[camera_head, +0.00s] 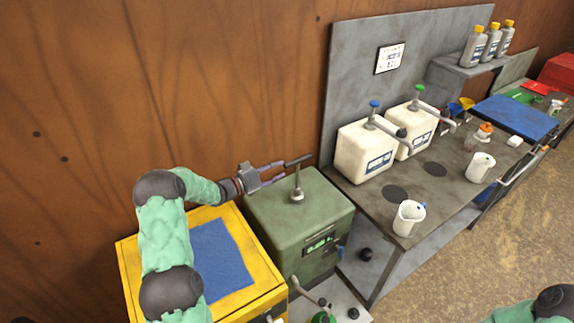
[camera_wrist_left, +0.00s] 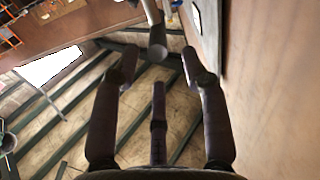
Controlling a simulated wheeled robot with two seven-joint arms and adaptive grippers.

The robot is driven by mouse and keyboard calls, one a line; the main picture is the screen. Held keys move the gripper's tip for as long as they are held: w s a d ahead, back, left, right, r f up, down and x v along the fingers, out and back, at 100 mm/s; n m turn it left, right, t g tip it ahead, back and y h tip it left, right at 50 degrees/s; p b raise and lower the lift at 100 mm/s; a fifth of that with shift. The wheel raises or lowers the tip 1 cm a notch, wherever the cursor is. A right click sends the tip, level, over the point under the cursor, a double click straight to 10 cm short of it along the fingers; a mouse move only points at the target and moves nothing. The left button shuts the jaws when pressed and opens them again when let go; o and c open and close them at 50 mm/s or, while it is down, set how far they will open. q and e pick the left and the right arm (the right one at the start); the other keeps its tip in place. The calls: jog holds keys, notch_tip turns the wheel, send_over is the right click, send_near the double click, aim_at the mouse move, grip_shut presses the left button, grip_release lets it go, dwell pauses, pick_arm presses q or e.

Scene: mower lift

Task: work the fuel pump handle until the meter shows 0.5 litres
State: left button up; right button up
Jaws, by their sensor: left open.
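The fuel pump is a green box (camera_head: 300,214) with a metal post on top and a dark bar handle (camera_head: 299,160) at the post's upper end. A small meter display (camera_head: 319,243) glows green on its front; its figures are too small to read. My left gripper (camera_head: 280,171) is open just left of the handle, at about its height. In the left wrist view a rod with a dark end (camera_wrist_left: 157,42), which looks like the handle, lies just beyond the open fingertips (camera_wrist_left: 165,62). I cannot tell whether they touch. My right gripper is out of view.
A yellow box with a blue top (camera_head: 222,262) stands left of the pump, under my left arm. A grey bench (camera_head: 432,190) at right carries white pump canisters (camera_head: 366,150) and measuring jugs (camera_head: 409,218). The wooden wall is close behind the pump.

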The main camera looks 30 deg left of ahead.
aim_at(293, 163)
pick_arm(q)
jog(key=shift+v, duration=2.15)
jog(key=shift+a, duration=0.1)
jog(key=b+x, duration=0.4)
jog(key=b, duration=0.1)
jog(key=b+x, duration=0.3)
jog(key=b, duration=0.1)
jog(key=b+x, duration=0.4)
jog(key=b, duration=0.1)
jog(key=shift+w+d+f+b, duration=0.25)
jog(key=shift+d+f+b, duration=0.05)
jog(key=shift+d+b, duration=0.05)
jog(key=shift+c, duration=0.3)
